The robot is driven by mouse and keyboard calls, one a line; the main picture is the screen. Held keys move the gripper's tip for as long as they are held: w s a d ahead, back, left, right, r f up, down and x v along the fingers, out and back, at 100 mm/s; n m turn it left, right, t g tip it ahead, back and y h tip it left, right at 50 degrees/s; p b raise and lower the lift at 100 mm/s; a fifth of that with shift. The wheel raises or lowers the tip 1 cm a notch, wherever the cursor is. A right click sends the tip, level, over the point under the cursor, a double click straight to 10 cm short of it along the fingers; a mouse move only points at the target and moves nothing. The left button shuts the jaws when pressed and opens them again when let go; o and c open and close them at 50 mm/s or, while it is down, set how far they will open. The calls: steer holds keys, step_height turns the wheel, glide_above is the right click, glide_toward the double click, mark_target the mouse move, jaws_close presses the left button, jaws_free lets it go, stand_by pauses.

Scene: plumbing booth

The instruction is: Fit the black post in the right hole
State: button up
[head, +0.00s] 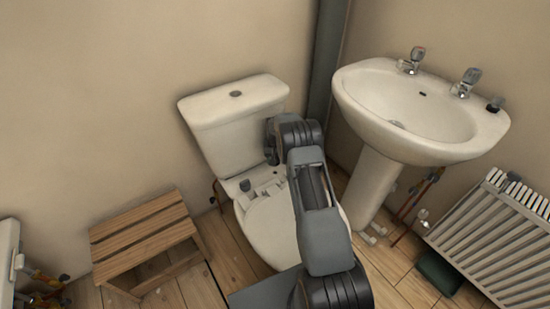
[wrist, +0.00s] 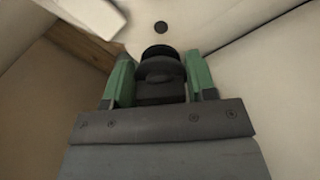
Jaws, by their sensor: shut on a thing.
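In the wrist view my gripper (wrist: 160,82) has its green fingers shut on the black post (wrist: 160,66), a dark round-topped piece. A dark round hole (wrist: 161,27) shows in the pale surface just beyond the post, and the two appear apart in the picture. The height of the post over that surface is hard to judge. In the head view the white toilet (head: 262,228) stands below my arm.
A small dark piece (head: 245,185) sits at the left of the toilet's rear ledge. The cistern (head: 235,115) rises close behind. A basin (head: 420,110) and a radiator (head: 500,235) are at the right. A wooden stool (head: 143,235) stands at the left, with bare floor between.

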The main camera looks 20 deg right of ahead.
steer(key=shift+a+f+b, duration=0.1)
steer(key=shift+f+b, duration=1.75)
steer(key=shift+f, duration=1.2)
steer(key=shift+f, duration=0.15)
steer(key=o, duration=1)
step_height(320, 180, up, 14)
steer(key=p, duration=0.3)
steer(key=shift+f, duration=0.1)
